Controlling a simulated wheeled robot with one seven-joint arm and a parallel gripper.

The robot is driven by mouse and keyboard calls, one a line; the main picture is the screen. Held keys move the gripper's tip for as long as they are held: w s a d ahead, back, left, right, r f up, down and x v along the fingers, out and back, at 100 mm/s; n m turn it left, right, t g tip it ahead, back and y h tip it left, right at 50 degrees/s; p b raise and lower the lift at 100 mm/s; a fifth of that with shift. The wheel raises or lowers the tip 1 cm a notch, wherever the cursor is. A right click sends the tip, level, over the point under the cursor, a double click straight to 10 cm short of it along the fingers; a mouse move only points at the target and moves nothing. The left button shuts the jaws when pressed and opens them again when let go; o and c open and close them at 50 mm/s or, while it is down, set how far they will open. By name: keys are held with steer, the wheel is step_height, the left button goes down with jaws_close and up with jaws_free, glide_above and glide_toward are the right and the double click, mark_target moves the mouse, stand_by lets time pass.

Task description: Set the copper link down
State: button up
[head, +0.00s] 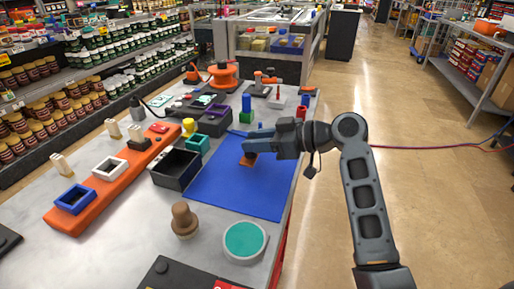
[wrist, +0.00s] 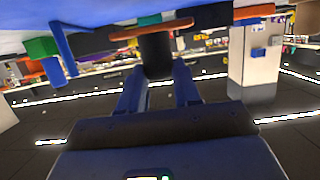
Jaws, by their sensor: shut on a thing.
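The copper link (head: 248,159) is a small orange-brown piece at my fingertips in the head view, over the blue mat (head: 225,185). In the wrist view the link (wrist: 150,31) is a flat copper bar, with a dark block (wrist: 156,56) below it in the picture, between my fingers. My gripper (head: 251,146) reaches in from the right, low over the mat; it also shows in the wrist view (wrist: 158,85), shut on the link by the dark block. I cannot tell whether the link touches the mat.
A black open box (head: 176,169) stands left of the mat, beside a long orange rack (head: 110,185). A green-and-blue block (head: 246,108) stands behind the mat. A brown knob (head: 184,219) and a round green-topped dish (head: 244,240) stand in front. The mat's middle is clear.

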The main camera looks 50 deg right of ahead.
steer(key=shift+f, duration=1.25)
steer(key=shift+f, duration=0.2)
steer(key=o, duration=1.1)
steer(key=shift+r, duration=0.2)
steer(key=b+v, duration=0.1)
steer(key=v, duration=1.1)
steer(key=shift+r, duration=0.1)
